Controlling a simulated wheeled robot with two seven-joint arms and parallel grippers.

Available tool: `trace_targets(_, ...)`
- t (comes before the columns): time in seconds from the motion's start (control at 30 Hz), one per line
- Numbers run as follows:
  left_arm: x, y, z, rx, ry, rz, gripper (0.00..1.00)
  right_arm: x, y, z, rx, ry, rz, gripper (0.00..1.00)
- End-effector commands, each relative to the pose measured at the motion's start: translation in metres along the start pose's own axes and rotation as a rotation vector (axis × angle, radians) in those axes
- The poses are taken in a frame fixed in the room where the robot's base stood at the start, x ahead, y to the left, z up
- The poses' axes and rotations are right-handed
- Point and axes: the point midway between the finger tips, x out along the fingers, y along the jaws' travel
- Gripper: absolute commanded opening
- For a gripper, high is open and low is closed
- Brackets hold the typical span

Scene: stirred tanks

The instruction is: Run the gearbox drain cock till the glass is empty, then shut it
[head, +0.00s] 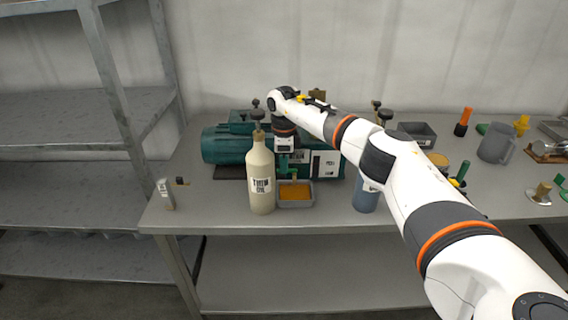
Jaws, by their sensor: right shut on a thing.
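The teal gearbox and motor unit (224,145) lies on the grey bench. My right gripper (285,158) reaches down at its front and is shut on a small part there, apparently the drain cock (294,173), whose green piece shows just below the fingers. My arm and gripper cover much of the gearbox front. I cannot make out the glass or its level. A grey tray (281,204) holding amber-brown liquid stands below the cock. My left gripper is not in view.
A beige labelled bottle (261,180) stands close left of the tray. A blue container (365,196) is to the right, partly behind my arm. A small block (165,194) stands at the bench's left edge. A jug (495,144) and several small parts are at the right.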

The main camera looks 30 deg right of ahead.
Motion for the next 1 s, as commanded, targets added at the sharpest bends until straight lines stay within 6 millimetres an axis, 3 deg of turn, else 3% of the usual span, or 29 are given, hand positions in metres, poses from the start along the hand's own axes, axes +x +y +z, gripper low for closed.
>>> trace_targets(0.27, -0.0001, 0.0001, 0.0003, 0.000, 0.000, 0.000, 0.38, -0.0011, 0.0008, 0.0001, 0.004, 0.002, 0.003, 0.00)
trace_targets(0.3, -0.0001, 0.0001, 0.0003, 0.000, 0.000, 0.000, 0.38, -0.0011, 0.0008, 0.0002, 0.004, 0.002, 0.003, 0.14)
trace_targets(0.43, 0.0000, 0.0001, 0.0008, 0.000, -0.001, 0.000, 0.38, -0.0010, 0.0009, 0.0003, 0.003, 0.001, 0.003, 0.33)
trace_targets(1.0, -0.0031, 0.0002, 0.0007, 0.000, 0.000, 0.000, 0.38, -0.0064, 0.0023, 0.0003, 0.004, 0.004, 0.009, 0.33)
